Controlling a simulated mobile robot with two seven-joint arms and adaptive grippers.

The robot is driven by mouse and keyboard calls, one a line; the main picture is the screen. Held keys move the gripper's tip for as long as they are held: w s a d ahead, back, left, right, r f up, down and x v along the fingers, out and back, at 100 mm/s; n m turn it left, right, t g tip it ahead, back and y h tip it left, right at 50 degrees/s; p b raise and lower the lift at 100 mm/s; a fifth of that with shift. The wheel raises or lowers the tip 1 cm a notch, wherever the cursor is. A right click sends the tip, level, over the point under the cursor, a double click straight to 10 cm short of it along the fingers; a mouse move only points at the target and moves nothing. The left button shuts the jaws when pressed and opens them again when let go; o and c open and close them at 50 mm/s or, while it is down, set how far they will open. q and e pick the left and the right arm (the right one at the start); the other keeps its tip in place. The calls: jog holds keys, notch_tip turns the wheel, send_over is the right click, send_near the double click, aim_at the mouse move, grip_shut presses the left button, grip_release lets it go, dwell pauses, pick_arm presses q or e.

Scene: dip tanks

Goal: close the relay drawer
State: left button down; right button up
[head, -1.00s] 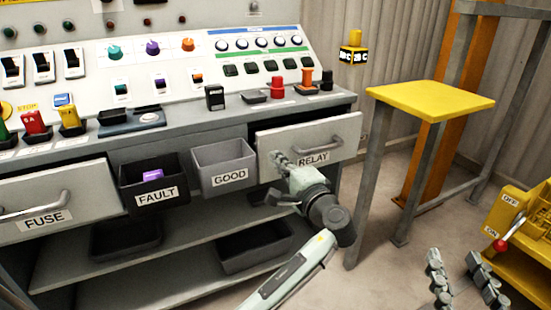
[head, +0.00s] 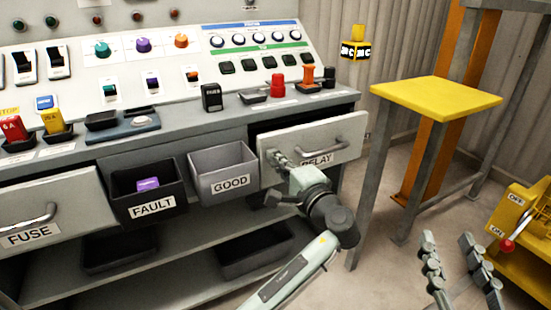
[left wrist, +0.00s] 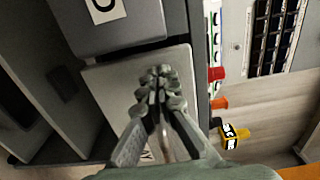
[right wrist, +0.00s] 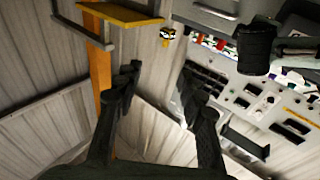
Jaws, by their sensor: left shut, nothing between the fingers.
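The relay drawer (head: 330,137), with a grey front, RELAY label and bar handle, stands partly pulled out at the right end of the console. A dark gap shows above its front. My left gripper (head: 276,158) is shut and empty, its fingertips at the left part of the drawer front, left of the handle. Whether they touch is unclear. In the left wrist view the shut fingers (left wrist: 160,75) lie over the drawer front (left wrist: 110,85), hiding part of the handle and label. My right gripper (head: 447,240) is open and empty, away from the drawer; its fingers (right wrist: 165,85) are apart.
The GOOD bin (head: 225,158) and FAULT bin (head: 160,213) hang left of the drawer; a purple piece lies in FAULT. The fuse drawer (head: 75,200) is further left. A yellow-topped stand (head: 435,97) is right of the console, and a yellow machine (head: 525,215) stands at far right.

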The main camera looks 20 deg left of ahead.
aim_at(266, 148)
pick_arm(q)
jog(key=shift+w+a, duration=0.1)
jog(key=x, duration=0.4)
jog(key=shift+w+a, duration=0.1)
jog(key=shift+a, duration=0.05)
jog(key=shift+r, duration=0.1)
pick_arm(e)
jog(key=shift+w+d+f+g+h, duration=0.15)
jog(key=shift+d+f+g, duration=0.1)
jog(key=shift+f, duration=0.2)
jog(key=shift+s+d+f+g+h, duration=0.15)
jog(key=shift+f+g, duration=0.1)
jog(key=shift+f, duration=0.2)
jog(key=shift+w, duration=0.1)
